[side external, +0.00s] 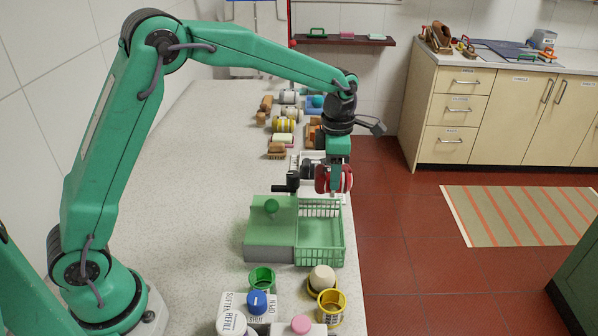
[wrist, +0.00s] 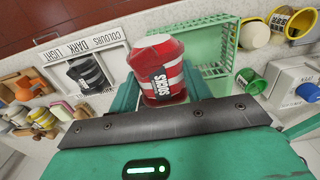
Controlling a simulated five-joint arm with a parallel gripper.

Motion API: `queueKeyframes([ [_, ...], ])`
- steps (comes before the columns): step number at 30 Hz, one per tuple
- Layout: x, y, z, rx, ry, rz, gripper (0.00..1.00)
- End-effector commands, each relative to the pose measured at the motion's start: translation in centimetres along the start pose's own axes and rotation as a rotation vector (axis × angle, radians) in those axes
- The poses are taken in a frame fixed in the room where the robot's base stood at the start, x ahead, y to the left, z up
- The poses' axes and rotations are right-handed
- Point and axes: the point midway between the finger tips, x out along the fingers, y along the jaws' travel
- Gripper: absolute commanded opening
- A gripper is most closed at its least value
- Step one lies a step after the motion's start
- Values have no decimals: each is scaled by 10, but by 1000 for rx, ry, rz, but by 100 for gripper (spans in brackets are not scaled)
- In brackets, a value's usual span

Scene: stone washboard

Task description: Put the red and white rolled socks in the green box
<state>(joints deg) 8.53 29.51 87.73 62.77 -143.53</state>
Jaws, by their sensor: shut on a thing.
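The red and white rolled socks (wrist: 158,70) carry a black "SOCKS" label in the wrist view. My gripper (side external: 334,172) is shut on them, with a green finger on either side. In the side view the red socks (side external: 334,181) hang from it above the counter, near the far end of the green box (side external: 320,244). The box is open-topped with lattice walls, and the part of its inside that shows is empty. In the wrist view the socks cover part of the green box (wrist: 208,47); their exact height above it is unclear.
A white labelled tray (wrist: 112,39) holds black and white rolled socks (wrist: 86,72). Cups and bottles stand at the near end; several small items line the far counter.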

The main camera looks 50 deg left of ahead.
Motion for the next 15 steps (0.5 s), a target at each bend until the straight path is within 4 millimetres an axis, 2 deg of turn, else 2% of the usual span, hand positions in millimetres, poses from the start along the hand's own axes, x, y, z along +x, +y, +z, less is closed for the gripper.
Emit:
queueKeyframes([
  [8,6,-3,-3,0,1,-1,26],
  [15,27,-14,-16,0,2,-1,26],
])
